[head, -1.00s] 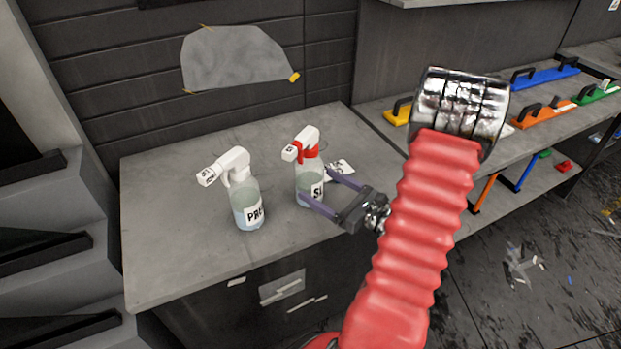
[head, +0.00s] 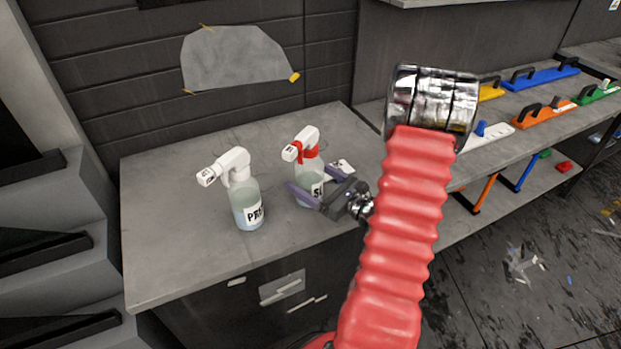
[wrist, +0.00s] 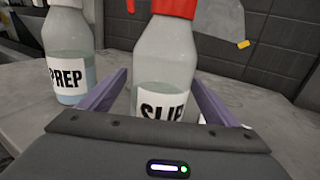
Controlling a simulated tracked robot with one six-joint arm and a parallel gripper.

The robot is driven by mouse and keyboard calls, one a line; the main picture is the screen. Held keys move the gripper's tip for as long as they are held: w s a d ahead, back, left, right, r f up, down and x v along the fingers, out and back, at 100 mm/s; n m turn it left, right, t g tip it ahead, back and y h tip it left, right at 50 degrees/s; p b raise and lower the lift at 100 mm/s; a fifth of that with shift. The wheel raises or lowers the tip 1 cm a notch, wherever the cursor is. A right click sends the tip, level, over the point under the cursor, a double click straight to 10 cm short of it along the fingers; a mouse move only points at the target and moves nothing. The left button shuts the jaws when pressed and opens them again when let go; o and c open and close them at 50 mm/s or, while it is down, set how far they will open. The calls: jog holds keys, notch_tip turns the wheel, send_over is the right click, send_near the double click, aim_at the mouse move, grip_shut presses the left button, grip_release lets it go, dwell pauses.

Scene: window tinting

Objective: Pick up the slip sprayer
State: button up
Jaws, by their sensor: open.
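The slip sprayer (head: 309,170) is a clear bottle with a white and red spray head, standing upright on the grey counter. In the wrist view the slip sprayer (wrist: 166,62) shows its SLIP label, partly hidden by my gripper's body. My gripper (head: 314,181) is open, with its two purple fingers on either side of the bottle's lower body. In the wrist view my gripper (wrist: 160,92) has a finger to each side of the bottle, with a visible gap at the right; contact at the left is hard to tell.
The prep sprayer (head: 246,196), with a white head, stands close to the left on the counter (head: 180,262). Coloured tools (head: 540,118) sit on the right shelf. The counter's front left is clear.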

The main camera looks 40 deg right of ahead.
aim_at(317, 153)
jog(key=shift+c, duration=0.5)
jog(key=c, duration=1.3)
jog(key=shift+r, duration=0.1)
jog(key=shift+r, duration=4.9)
